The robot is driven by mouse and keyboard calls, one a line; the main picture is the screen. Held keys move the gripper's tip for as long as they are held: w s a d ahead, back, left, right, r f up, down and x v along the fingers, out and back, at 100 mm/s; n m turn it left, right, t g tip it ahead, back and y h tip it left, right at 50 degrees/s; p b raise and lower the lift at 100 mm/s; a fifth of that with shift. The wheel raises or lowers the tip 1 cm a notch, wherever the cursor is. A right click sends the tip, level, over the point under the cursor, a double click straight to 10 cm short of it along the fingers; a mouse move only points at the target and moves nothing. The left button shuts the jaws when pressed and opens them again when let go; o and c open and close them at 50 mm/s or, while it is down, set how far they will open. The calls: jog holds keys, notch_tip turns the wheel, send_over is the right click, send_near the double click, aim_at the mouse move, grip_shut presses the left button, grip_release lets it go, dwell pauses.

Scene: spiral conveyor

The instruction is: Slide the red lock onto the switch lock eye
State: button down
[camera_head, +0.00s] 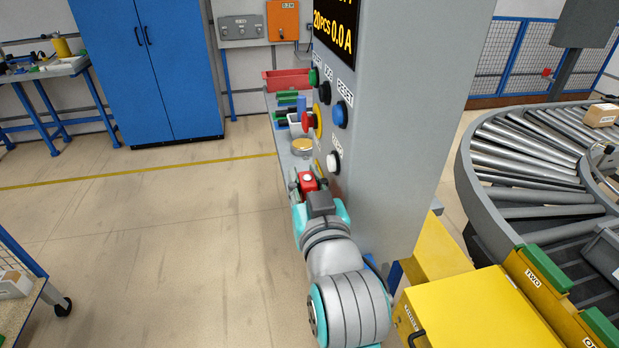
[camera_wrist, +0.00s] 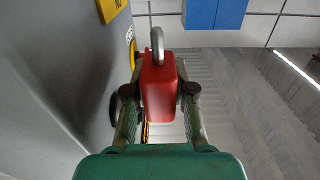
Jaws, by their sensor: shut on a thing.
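The red lock (camera_wrist: 161,92) is held upright between the two fingers of my gripper (camera_wrist: 159,90), with its grey metal shackle (camera_wrist: 157,42) pointing away from my palm. The red lock also shows in the head view (camera_head: 308,184), at the end of my arm just left of the grey control cabinet (camera_head: 398,130). My gripper (camera_head: 307,187) is close to the cabinet's button face. In the wrist view the cabinet face is on the left, with a yellow round part (camera_wrist: 132,51) left of the shackle and apart from it. I cannot make out the switch lock eye in either view.
The cabinet carries a red knob on a yellow collar (camera_head: 317,121), a blue button (camera_head: 341,114) and a white button (camera_head: 333,161). A bench with a red bin (camera_head: 287,79) stands behind. The roller conveyor (camera_head: 530,150) is right.

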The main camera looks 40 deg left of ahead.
jog(key=shift+s+d, duration=0.1)
jog(key=shift+f, duration=2.9)
jog(key=shift+f, duration=1.5)
jog(key=c, duration=0.9)
grip_release()
jog(key=shift+s, duration=0.1)
jog(key=v, duration=1.2)
